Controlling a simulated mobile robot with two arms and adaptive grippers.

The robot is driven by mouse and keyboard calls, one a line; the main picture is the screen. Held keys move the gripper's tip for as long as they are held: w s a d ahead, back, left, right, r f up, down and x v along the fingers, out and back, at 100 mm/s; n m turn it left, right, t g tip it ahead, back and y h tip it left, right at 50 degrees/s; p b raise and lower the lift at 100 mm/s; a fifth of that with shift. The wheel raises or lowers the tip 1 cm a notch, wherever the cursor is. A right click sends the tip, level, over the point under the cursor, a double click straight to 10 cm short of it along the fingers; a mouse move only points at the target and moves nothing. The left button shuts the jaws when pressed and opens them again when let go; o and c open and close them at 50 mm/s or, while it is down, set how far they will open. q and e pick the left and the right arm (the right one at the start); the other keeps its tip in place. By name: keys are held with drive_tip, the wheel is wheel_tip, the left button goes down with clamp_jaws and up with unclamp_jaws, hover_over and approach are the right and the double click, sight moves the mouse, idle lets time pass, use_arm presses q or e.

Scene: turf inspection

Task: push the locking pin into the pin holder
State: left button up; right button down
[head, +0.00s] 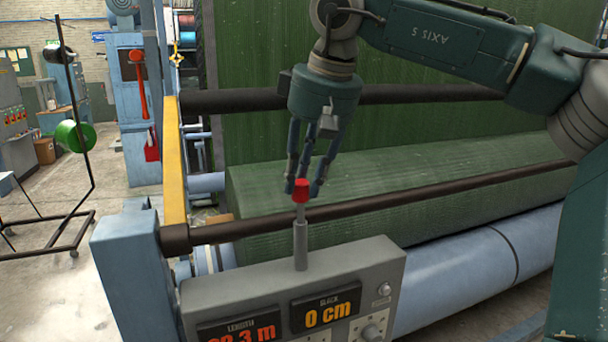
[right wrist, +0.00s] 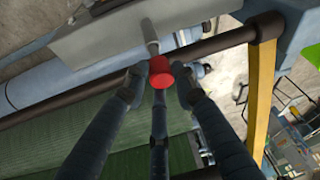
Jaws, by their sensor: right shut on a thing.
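The locking pin has a red knob (head: 301,190) and a thin grey shaft. Its shaft stands upright in the top of the pin holder (head: 301,247), a grey tube on the control box; a length of shaft shows between knob and tube. My right gripper (head: 302,186) points down from above, shut on the red knob. In the right wrist view the knob of the locking pin (right wrist: 160,72) sits between the fingertips of the right gripper (right wrist: 159,77). My left gripper is not in view.
The grey control box (head: 370,262) carries red-orange number displays and knobs. A dark horizontal bar (head: 440,192) runs just behind the pin. Green turf (head: 400,175) lies beyond it. A yellow post (head: 175,165) stands left. Open floor lies at far left.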

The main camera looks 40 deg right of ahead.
drive_tip(key=shift+f+b, duration=0.55)
drive_tip(key=shift+f, duration=0.6)
drive_tip(key=c, duration=1.3)
unclamp_jaws()
drive_tip(key=shift+c, duration=0.2)
drive_tip(key=v, duration=1.2)
